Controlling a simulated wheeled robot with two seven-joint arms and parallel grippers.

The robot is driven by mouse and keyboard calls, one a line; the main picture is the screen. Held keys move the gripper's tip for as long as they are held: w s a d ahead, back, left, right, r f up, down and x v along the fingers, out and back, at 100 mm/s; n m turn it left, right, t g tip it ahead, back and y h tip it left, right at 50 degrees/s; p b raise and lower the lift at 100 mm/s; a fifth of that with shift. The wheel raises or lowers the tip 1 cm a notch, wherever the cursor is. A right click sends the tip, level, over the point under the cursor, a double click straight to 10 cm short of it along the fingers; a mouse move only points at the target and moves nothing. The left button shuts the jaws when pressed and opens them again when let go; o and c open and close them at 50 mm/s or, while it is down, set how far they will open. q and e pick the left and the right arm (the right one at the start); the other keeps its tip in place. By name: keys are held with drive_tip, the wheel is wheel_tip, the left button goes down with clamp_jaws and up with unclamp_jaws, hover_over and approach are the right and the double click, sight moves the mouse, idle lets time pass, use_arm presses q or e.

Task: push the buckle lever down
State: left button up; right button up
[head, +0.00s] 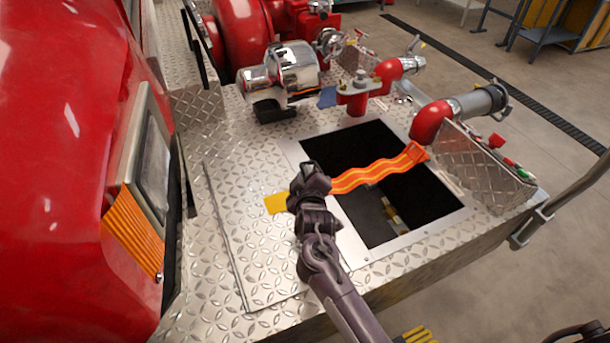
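An orange strap with yellow stripes (375,172) stretches in waves across the dark rectangular opening (352,147) in the deck. Its right end (415,153) looks like a flat orange loop at the opening's right rim. A yellow tab (277,203) lies on the deck at the left. My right gripper (309,180) is over the strap line between the tab and the opening's left rim, and hides what is beneath it. I cannot tell whether its fingers are open or touching anything. I cannot make out a buckle lever for sure.
A chrome pump part (283,68) and red valve (357,92) stand behind the opening. A red pipe elbow with a grey hose coupling (470,102) is at the right. A red truck body (60,150) fills the left. The tread-plate deck (235,240) is clear at front left.

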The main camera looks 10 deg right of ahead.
clamp_jaws()
